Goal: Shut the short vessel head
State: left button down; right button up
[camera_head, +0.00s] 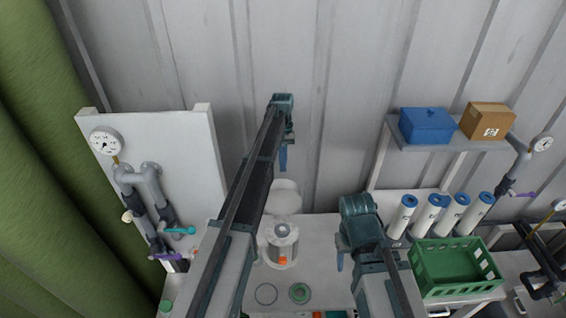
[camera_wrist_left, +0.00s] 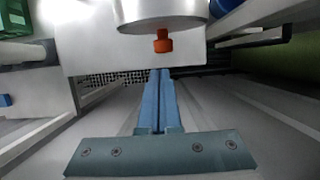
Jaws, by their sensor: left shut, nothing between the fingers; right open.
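The short vessel (camera_head: 282,246) stands on the white bench with its top open. A pale round head (camera_head: 284,196) appears raised behind it. An orange part (camera_head: 282,260) is on the vessel's front. My left gripper (camera_head: 283,158) is beyond the head in the picture, its blue fingers shut and empty. In the left wrist view, the shut fingers (camera_wrist_left: 160,95) point toward a grey round body (camera_wrist_left: 160,10) with an orange knob (camera_wrist_left: 163,40); I cannot tell if this is the head or the vessel. My right gripper (camera_head: 340,262) is open, right of the vessel.
A dark ring (camera_head: 266,294) and a green ring (camera_head: 300,293) lie in front of the vessel. A green crate (camera_head: 455,268) and several white cartridges (camera_head: 428,215) stand at right. A gauge panel (camera_head: 180,160) stands at left. A shelf (camera_head: 440,137) is on the wall.

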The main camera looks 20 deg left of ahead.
aim_at(283, 180)
pick_arm(q)
jog(key=s, duration=0.1)
jog(key=s+d+f, duration=0.1)
jog(key=s, duration=0.2)
jog(key=shift+s+d+f, duration=0.2)
jog(key=shift+s+f, duration=0.1)
jog(key=shift+s, duration=0.05)
jog(key=shift+w+b, duration=0.1)
jog(key=shift+b, duration=0.2)
pick_arm(e)
jog(key=shift+f, duration=0.85)
pick_arm(q)
jog(key=shift+s+d+t+p, duration=0.1)
jog(key=shift+s+t+p, duration=0.3)
jog(key=shift+s+t, duration=0.1)
jog(key=shift+s+r+t+y+p, duration=0.2)
jog(key=shift+t+y+p, duration=0.1)
jog(key=shift+t, duration=0.1)
pick_arm(e)
jog(key=shift+r, duration=0.7)
pick_arm(q)
jog(key=shift+s, duration=0.1)
